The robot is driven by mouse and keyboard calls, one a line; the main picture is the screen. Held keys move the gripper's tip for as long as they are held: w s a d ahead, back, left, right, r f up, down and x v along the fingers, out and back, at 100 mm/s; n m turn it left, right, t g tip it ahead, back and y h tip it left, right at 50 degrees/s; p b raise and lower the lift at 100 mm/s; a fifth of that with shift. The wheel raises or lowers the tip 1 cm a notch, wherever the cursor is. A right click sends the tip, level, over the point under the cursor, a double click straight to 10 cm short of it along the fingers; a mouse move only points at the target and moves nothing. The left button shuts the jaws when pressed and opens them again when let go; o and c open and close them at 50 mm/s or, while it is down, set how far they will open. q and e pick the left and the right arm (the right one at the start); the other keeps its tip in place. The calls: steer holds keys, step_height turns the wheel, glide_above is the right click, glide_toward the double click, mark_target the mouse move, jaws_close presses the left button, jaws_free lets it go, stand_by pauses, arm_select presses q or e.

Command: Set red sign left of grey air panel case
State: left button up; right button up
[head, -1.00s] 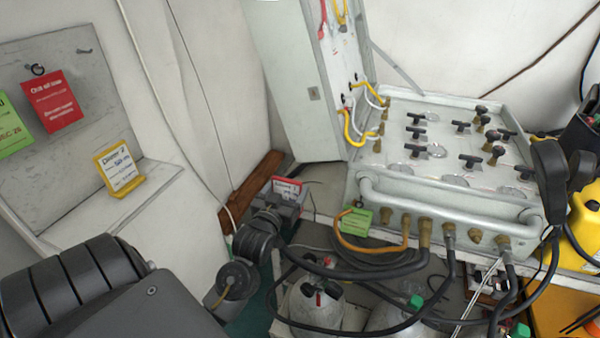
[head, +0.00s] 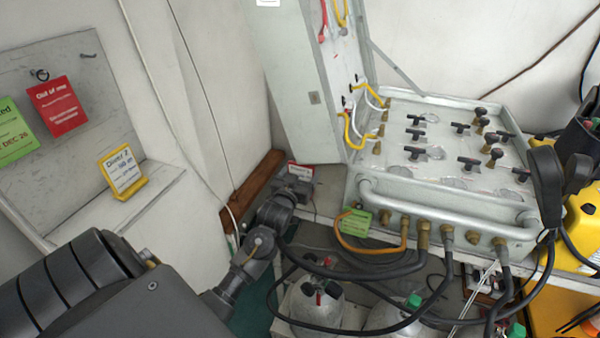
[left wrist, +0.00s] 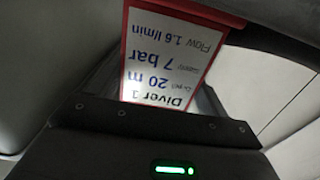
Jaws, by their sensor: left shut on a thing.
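The red-framed sign (head: 300,170) shows its upper part just beyond my left gripper (head: 296,184). In the left wrist view the sign (left wrist: 165,58) has a white face reading "Diver 1" and stands between the jaws, upside down in that picture. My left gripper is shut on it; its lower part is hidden. The grey air panel case (head: 440,190) is to the right, with its lid (head: 300,75) raised at its left. The sign is left of the case, in front of the lid's foot. I cannot tell whether it touches the bench (head: 326,185). My right gripper is out of view.
A brown wood block (head: 252,188) lies by the wall, left of the gripper. Hoses and a green tag (head: 356,222) hang at the case front. Cylinders (head: 320,305) stand below. A yellow-framed sign (head: 123,172) stands on the left ledge.

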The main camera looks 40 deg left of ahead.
arm_select(q)
steer(key=shift+d, duration=0.1)
steer(key=o, duration=0.6)
steer(key=shift+f, duration=0.15)
steer(key=shift+c, duration=0.2)
steer(key=o, duration=0.5)
steer(key=shift+c, duration=0.2)
steer(key=shift+r, duration=0.25)
steer(key=b+v, duration=0.1)
steer(key=v, duration=1.1)
steer(key=shift+b, duration=0.35)
